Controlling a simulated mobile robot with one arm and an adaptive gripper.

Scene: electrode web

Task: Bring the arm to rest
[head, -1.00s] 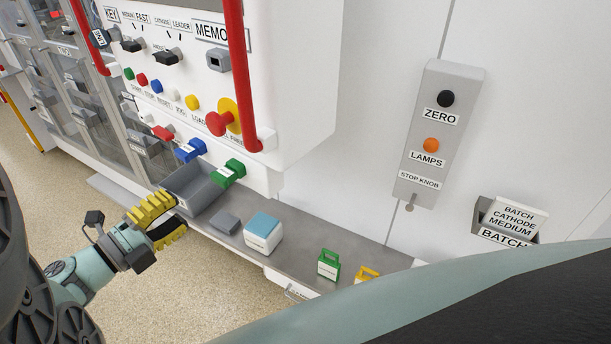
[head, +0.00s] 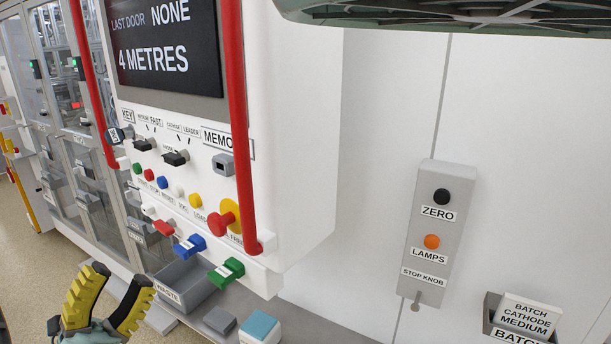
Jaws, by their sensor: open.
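My gripper (head: 107,291) is at the lower left of the head view, with its yellow and black fingers pointing up and spread apart. Nothing is between them. It is left of the grey waste bin (head: 184,288) and appears apart from it. Most of my arm below the gripper is outside the picture.
The control panel with a red emergency knob (head: 222,222), a blue handle (head: 190,247) and a green handle (head: 227,270) stands right of my gripper. A grey block (head: 219,321) and a blue-topped box (head: 260,328) are on the shelf. Open floor (head: 40,258) shows at the left.

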